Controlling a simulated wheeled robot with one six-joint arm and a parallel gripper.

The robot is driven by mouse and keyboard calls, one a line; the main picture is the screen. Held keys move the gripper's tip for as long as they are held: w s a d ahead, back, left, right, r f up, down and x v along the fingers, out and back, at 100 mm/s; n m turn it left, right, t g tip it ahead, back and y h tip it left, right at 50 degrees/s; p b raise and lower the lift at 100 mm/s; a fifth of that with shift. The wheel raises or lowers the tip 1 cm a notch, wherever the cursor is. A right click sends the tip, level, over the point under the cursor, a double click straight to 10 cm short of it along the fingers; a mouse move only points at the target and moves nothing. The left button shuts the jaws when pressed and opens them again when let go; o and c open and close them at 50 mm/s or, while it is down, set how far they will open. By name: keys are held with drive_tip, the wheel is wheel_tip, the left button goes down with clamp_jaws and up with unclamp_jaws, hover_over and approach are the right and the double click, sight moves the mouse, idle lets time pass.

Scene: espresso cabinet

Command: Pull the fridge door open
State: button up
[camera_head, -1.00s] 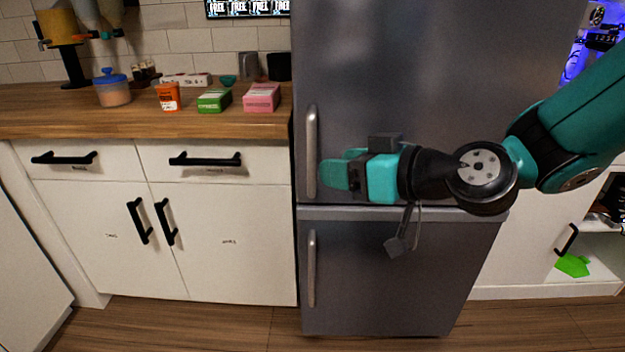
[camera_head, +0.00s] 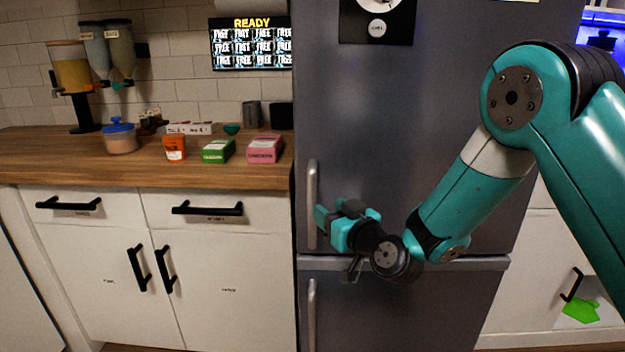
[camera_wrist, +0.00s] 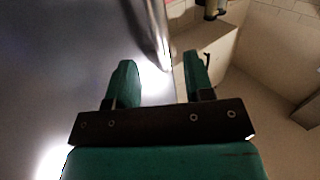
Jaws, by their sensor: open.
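The grey fridge (camera_head: 400,130) stands in the middle of the head view, its upper door shut. The upper door has a vertical metal handle (camera_head: 312,190) along its left edge. My gripper (camera_head: 322,218) is beside the lower half of this handle, fingers pointing left. In the wrist view, the gripper (camera_wrist: 160,75) is open, and the handle (camera_wrist: 157,30) appears in the gap between its two green fingers. I see nothing clamped; whether the handle lies between the fingers in depth is unclear.
The lower fridge door has its own handle (camera_head: 312,315). Left of the fridge, a wooden counter (camera_head: 60,165) holds small boxes, including a pink box (camera_head: 265,149), above white cabinets (camera_head: 230,270). A white cabinet with a black handle (camera_head: 571,285) is at the right.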

sight(315, 199)
drive_tip(key=p+x, duration=0.3)
drive_tip(key=x, duration=0.4)
drive_tip(key=shift+w+a, duration=0.15)
drive_tip(key=shift+w, duration=0.1)
clamp_jaws()
